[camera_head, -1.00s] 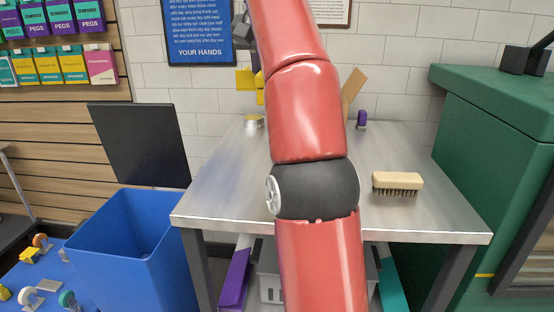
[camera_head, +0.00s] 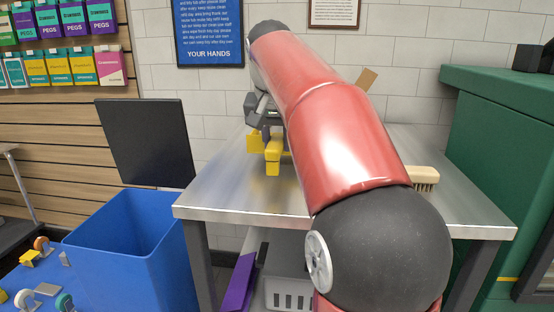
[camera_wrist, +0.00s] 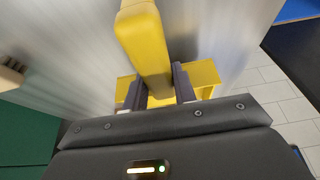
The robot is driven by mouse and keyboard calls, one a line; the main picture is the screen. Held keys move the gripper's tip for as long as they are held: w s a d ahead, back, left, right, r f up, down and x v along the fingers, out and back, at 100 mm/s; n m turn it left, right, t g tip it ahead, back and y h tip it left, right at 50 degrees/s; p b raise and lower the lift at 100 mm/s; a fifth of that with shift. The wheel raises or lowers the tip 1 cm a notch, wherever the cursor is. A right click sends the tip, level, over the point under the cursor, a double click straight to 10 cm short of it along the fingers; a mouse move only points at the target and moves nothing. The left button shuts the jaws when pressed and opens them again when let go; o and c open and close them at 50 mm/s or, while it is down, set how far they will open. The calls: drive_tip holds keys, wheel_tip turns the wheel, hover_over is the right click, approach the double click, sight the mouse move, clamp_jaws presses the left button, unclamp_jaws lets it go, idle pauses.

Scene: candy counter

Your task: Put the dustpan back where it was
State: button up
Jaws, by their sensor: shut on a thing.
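The yellow dustpan (camera_head: 273,157) is in my gripper (camera_head: 268,134), over the left half of the metal table (camera_head: 240,207). In the wrist view the dustpan (camera_wrist: 143,42) shows its long handle between the two fingers of my gripper (camera_wrist: 158,85), which are shut on it. Its wider yellow part spreads behind the fingers. I cannot tell whether its lower end touches the tabletop or hangs just above it. My red arm hides much of the table's middle and right.
A brush (camera_head: 426,178) lies on the table at the right, partly behind my arm. A blue bin (camera_head: 135,250) stands left of the table. A green cabinet (camera_head: 500,130) is at the right. The table's front left is clear.

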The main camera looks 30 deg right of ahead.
drive_tip(key=shift+f+b, duration=0.35)
drive_tip(key=shift+f, duration=1.2)
drive_tip(key=shift+f, duration=0.15)
drive_tip(key=o, duration=1)
drive_tip(key=shift+o, duration=0.2)
drive_tip(key=p+v, duration=0.3)
drive_tip(key=v, duration=0.9)
